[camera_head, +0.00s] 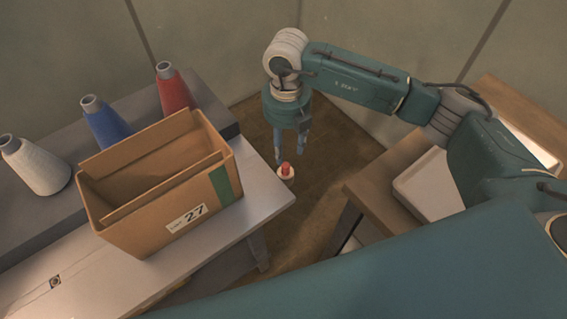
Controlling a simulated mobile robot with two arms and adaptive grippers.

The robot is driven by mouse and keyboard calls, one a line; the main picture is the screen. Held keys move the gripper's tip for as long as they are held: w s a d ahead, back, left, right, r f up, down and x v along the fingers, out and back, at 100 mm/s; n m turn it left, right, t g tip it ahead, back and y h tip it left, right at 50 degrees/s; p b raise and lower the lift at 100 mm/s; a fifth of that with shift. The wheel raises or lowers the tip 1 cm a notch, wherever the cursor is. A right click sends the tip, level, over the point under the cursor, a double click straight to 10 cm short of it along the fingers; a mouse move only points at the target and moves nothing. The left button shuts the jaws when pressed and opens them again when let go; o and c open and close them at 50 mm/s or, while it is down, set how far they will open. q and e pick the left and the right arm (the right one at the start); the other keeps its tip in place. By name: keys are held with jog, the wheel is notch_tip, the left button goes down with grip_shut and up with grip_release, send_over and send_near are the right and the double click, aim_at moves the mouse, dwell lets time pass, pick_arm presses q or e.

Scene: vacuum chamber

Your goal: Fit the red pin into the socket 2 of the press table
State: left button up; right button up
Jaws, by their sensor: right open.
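A small red pin (286,168) stands up from a pale round base (286,177) at the far right corner of the pale table (262,197). My right gripper (290,158) points down just above and around the pin's top in the picture. Its two fingers are apart, and I cannot tell how far they are from the pin in depth. A small dark square fitting (55,282) is set in the table top at the lower left. I cannot read a number on it or tell whether it is socket 2. My left gripper is not in view.
An open brown box (150,221) marked 27 stands on the pale table. White (36,167), blue (105,125) and red (175,90) cones stand on a grey ledge behind it. A white tray (427,188) lies on a wooden table at right. Floor (325,165) shows between the tables.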

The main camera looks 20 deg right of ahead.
aim_at(286, 164)
jog(key=shift+s+f, duration=0.25)
jog(key=shift+f, duration=0.25)
jog(key=shift+s+f, duration=0.25)
jog(key=shift+f, duration=0.25)
jog(key=f, duration=0.2)
jog(key=w+f+p, duration=0.1)
jog(key=shift+f, duration=0.35)
jog(key=shift+s+f+p, duration=0.1)
jog(key=shift+f+p, duration=0.2)
jog(key=shift+f, duration=0.45)
jog(key=c, duration=1)
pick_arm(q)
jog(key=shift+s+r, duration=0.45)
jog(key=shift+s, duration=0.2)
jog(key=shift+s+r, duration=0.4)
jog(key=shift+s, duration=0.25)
pick_arm(e)
grip_shut()
